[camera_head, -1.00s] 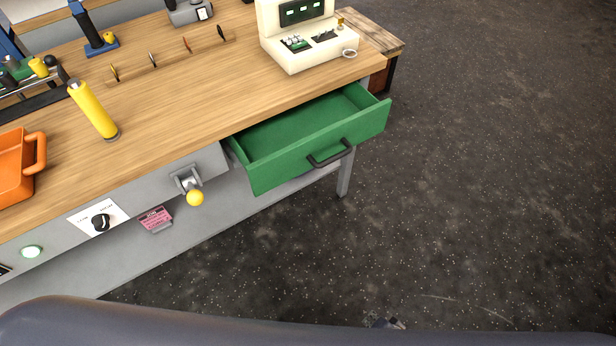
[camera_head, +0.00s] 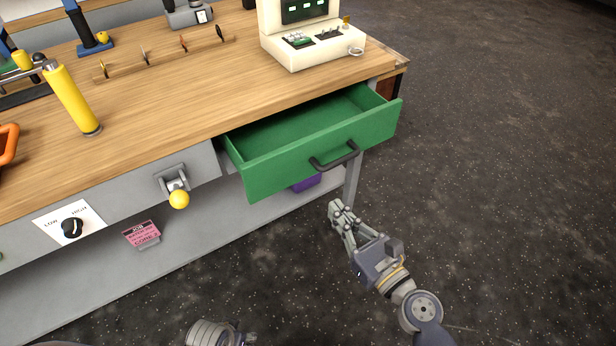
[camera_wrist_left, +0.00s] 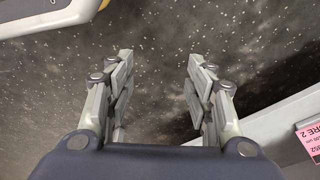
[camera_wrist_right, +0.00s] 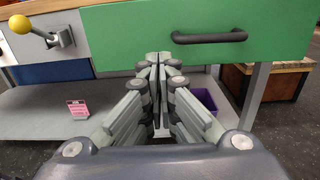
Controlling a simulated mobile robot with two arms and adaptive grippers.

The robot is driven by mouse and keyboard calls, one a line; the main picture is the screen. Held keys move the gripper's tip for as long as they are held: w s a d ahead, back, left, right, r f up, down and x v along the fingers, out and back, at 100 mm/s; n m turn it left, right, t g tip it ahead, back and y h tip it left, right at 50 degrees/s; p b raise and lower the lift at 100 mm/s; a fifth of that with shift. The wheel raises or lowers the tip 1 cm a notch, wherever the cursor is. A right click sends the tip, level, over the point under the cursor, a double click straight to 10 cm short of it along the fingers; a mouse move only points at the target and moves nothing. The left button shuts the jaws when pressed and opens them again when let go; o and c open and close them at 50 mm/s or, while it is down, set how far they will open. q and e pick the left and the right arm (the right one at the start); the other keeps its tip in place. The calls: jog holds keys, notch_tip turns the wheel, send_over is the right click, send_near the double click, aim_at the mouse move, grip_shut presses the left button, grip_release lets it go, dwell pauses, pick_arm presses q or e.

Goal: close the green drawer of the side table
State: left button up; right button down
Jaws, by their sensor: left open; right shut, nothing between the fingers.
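The green drawer (camera_head: 290,160) of the side table stands pulled out and empty, with a dark bar handle (camera_head: 335,157) on its front. In the right wrist view the drawer front (camera_wrist_right: 270,45) and handle (camera_wrist_right: 208,37) fill the upper part. My right gripper (camera_head: 335,208) is shut and empty, below the handle and apart from it in the head view. It also shows in the right wrist view (camera_wrist_right: 158,62), just left of and below the handle. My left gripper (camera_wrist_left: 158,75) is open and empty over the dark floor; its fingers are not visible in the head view.
The wooden worktop (camera_head: 180,105) carries a white console (camera_head: 310,35) and a yellow cylinder (camera_head: 72,98). A yellow-knobbed lever (camera_head: 179,199) and a dial (camera_head: 72,228) sit on the table front. A purple bin (camera_head: 306,183) stands beneath the drawer. Floor to the right is clear.

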send_near(301, 168)
jog(key=x, duration=0.6)
jog(key=shift+w+a, duration=0.2)
jog(key=shift+w, duration=0.05)
jog(key=shift+w+a, duration=0.1)
jog(key=shift+w, duration=0.1)
pick_arm(q)
jog(key=shift+s+f, duration=0.2)
jog(key=shift+f, duration=0.3)
jog(key=shift+s+f, duration=0.2)
jog(key=shift+f, duration=0.3)
